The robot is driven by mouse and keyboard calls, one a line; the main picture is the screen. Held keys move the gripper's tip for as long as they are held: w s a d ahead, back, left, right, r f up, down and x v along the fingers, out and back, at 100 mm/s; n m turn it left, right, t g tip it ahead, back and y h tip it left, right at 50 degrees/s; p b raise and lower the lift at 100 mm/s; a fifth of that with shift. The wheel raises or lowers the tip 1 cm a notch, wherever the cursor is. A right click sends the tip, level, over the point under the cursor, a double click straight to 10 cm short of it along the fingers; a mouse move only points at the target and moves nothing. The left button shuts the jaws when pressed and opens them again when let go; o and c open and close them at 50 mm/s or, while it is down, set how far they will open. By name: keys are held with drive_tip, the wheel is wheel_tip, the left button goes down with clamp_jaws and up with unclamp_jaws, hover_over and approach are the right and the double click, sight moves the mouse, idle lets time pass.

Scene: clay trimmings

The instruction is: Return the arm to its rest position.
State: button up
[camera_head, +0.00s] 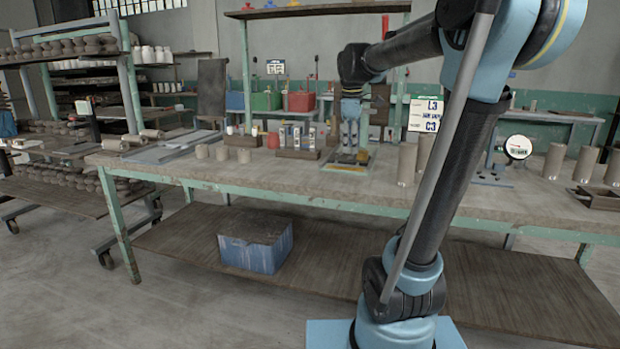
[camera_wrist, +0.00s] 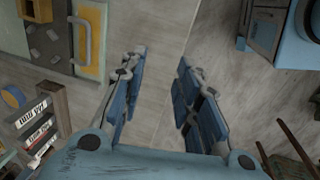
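My arm rises from its base at the lower right of the head view and reaches over the workbench (camera_head: 300,182). My gripper (camera_head: 352,155) hangs down above the middle of the bench, near a yellow-edged board (camera_head: 346,166). In the wrist view my gripper (camera_wrist: 162,58) has its blue padded fingers apart, with nothing held between them. A plain grey-brown surface shows through the gap. The yellow-edged board (camera_wrist: 91,72) lies to the left of the fingers there.
A rack of labelled containers (camera_head: 297,154) stands left of my gripper; it also shows in the wrist view (camera_wrist: 58,125). Clay cylinders (camera_head: 407,165) and a round dial (camera_head: 518,147) stand to the right. A blue-grey box (camera_head: 256,258) sits on the lower shelf. Shelving (camera_head: 262,14) rises behind the bench.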

drive_tip(key=s+d+f+m, duration=0.2)
drive_tip(key=s+f+m, duration=0.5)
drive_tip(key=s+f, duration=0.5)
drive_tip(key=s+d+f+m, duration=0.3)
drive_tip(key=s+f+m, duration=0.4)
drive_tip(key=s+f, duration=0.5)
drive_tip(key=s, duration=0.2)
drive_tip(key=shift+s+d+f+y, duration=0.25)
drive_tip(key=shift+s+y, duration=0.05)
drive_tip(key=shift+s, duration=0.05)
drive_tip(key=shift+w+f, duration=0.2)
drive_tip(key=shift+w, duration=0.25)
